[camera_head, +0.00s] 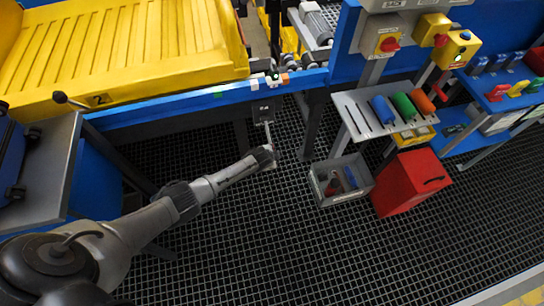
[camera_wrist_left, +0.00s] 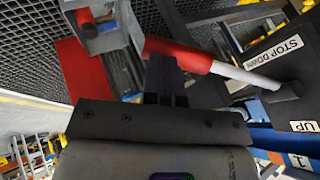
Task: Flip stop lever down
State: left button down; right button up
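The stop lever has a white rod and a red handle (camera_wrist_left: 180,53) in the left wrist view. Its rod (camera_head: 267,130) shows in the head view, running from a dark plate (camera_head: 265,109) on the blue rail toward my left gripper. The plate (camera_wrist_left: 280,75) carries the labels "STOP DOWN" and "UP" in the wrist view, and the rod meets a dark pivot between them. My left gripper (camera_head: 269,154) is at the handle end. In the wrist view its dark fingers (camera_wrist_left: 165,72) overlap the red handle; whether they grip it is unclear. My right gripper is out of view.
A yellow tray (camera_head: 130,50) lies on the conveyor behind the blue rail (camera_head: 215,98). A grey bin (camera_head: 341,181) and a red box (camera_head: 410,183) stand to the right. A shelf with coloured cylinders (camera_head: 378,108) is above them. The dark grid floor in front is clear.

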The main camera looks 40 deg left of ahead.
pick_arm(q)
jog(key=shift+s+a+f, duration=0.1)
jog(key=shift+s+f, duration=0.2)
jog(key=shift+f, duration=0.05)
jog(key=s+d+r+p, duration=0.5)
jog(key=s+r+p, duration=0.3)
jog(key=s+p, duration=0.1)
jog(key=shift+d+r+p, duration=0.25)
jog(key=shift+r+p, duration=0.15)
jog(key=shift+p, duration=0.15)
